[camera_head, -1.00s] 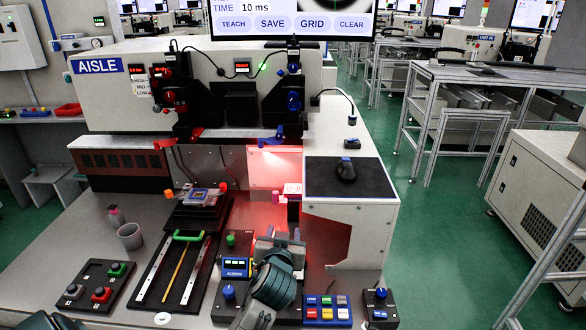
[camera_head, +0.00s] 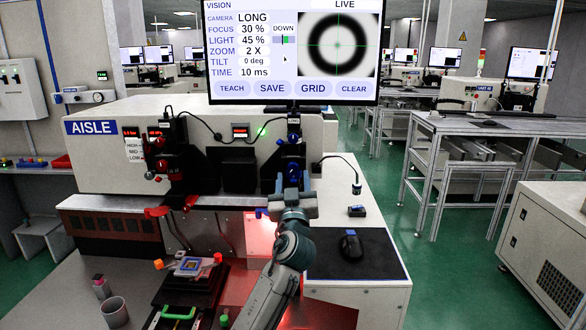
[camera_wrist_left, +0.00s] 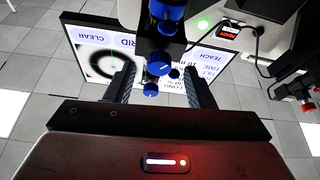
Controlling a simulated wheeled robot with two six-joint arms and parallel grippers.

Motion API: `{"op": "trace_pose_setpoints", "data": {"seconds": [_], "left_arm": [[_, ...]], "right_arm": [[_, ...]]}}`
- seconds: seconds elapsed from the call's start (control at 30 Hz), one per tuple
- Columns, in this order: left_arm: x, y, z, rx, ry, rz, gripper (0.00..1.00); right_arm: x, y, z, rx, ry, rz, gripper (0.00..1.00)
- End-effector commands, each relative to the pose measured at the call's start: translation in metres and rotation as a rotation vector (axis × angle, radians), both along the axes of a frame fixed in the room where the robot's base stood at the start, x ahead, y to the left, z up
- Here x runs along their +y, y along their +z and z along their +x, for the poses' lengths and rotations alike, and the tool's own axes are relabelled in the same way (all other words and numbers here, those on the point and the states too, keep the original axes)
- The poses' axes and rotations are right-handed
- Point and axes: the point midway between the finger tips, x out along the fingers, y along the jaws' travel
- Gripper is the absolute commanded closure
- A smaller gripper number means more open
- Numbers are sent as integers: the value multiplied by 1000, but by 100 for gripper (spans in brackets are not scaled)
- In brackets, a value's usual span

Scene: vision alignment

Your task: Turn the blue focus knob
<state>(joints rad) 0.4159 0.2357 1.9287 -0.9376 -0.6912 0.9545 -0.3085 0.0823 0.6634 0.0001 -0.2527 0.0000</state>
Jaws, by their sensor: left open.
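A black bracket on the machine front carries blue knobs. In the head view an upper blue knob (camera_head: 293,137) and a lower blue knob (camera_head: 294,169) show above my left gripper (camera_head: 293,184). In the left wrist view a blue knob with a white mark (camera_wrist_left: 158,66) sits between the two open fingers of my left gripper (camera_wrist_left: 161,88), with visible space on both sides. A smaller blue knob (camera_wrist_left: 152,91) and an upper blue knob (camera_wrist_left: 168,27) are near it. No label shows which is the focus knob. My right gripper is out of view.
The monitor (camera_head: 230,50) above reads FOCUS 30 % beside a blurred dark ring. Red knobs (camera_head: 170,166) sit on the left bracket. A black mouse (camera_head: 350,246) lies on a dark pad at right. A cup (camera_head: 114,311) stands at lower left.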

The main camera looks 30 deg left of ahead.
Motion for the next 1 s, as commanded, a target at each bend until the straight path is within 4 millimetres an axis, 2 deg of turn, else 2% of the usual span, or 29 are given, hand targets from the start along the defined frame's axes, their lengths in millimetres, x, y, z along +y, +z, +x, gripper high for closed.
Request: {"op": "trace_pose_setpoints", "data": {"seconds": [0.03,0.2,0.53,0.77,1.0], "left_arm": [[4,6,6,1,1,2,51],[12,10,17,0,0,2,51],[13,9,20,1,-1,0,51],[13,9,20,1,-1,0,96],[13,9,20,9,-1,14,96]], "right_arm": [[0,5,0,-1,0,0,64],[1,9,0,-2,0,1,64],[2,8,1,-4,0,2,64],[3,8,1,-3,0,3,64],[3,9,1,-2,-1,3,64]]}}
